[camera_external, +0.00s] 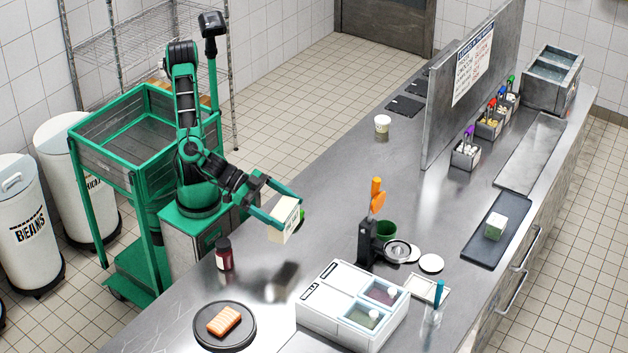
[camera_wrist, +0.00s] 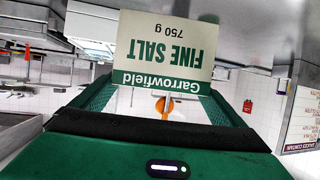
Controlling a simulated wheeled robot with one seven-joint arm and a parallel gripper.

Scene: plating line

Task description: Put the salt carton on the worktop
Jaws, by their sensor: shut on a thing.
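The salt carton (camera_external: 284,220) is a cream box with a green band. In the wrist view the salt carton (camera_wrist: 165,50) reads "Garrowfield FINE SALT 750 g" upside down. My gripper (camera_external: 283,207) is shut on it, with green fingers on both sides. The carton is tilted a little and held above the steel worktop (camera_external: 330,170), with a dark reflection or shadow on the steel below it.
A dark red-brown jar (camera_external: 223,253) and a black plate (camera_external: 207,336) with a salmon piece (camera_external: 224,321) are nearby. A white lidded box (camera_external: 320,313) stands to the right. A black holder with an orange-handled tool (camera_external: 376,196) stands beyond. Bare steel lies between jar and box.

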